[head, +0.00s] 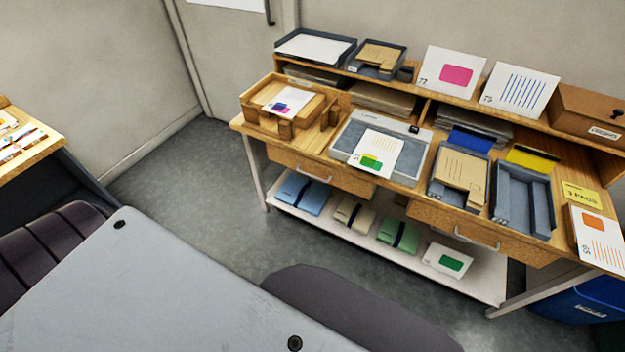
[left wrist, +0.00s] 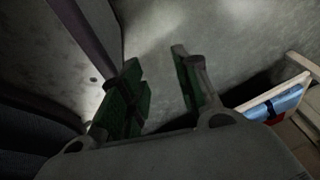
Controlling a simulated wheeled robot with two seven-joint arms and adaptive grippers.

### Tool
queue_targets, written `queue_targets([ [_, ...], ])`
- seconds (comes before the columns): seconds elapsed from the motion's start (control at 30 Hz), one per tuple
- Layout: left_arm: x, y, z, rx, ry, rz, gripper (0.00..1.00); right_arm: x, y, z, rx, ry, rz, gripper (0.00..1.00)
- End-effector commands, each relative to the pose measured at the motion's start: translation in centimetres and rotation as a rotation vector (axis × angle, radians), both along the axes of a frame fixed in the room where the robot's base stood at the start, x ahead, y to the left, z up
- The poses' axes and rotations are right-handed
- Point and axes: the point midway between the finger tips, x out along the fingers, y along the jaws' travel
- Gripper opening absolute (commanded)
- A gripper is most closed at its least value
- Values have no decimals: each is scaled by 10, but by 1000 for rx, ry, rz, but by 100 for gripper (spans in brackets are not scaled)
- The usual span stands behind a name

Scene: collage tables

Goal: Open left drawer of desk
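The wooden desk (head: 253,127) stands against the back wall in the head view. Its left drawer (head: 345,176) sits under the tabletop and looks closed, with a metal handle (head: 313,175) on its front. A right drawer (head: 510,247) with a similar handle (head: 477,238) sits further right. My left gripper (left wrist: 158,78) shows in the left wrist view. Its two green-padded fingers are apart with nothing between them, above the grey floor. It is not in the head view, and neither drawer can be made out in the wrist view. My right gripper is in no view.
Under the drawers, a white lower shelf (head: 468,284) holds a blue bundle (head: 303,195), which also shows in the left wrist view (left wrist: 275,105). The desktop holds a wooden tray (head: 250,103), trays and papers. A blue bin (head: 590,303) stands at right. Grey floor (head: 200,200) lies clear at left.

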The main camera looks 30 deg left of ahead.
Motion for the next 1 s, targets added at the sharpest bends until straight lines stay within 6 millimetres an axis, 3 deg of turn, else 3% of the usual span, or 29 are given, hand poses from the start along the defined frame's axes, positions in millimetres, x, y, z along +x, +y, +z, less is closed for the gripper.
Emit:
queue_targets([
  [0.1,35,-3,-1,11,-82,-54,32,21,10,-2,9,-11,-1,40],
  [0.47,130,-4,26,85,-324,-212,32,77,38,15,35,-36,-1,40],
  [1.0,247,8,101,298,-672,-419,32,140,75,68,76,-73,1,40],
])
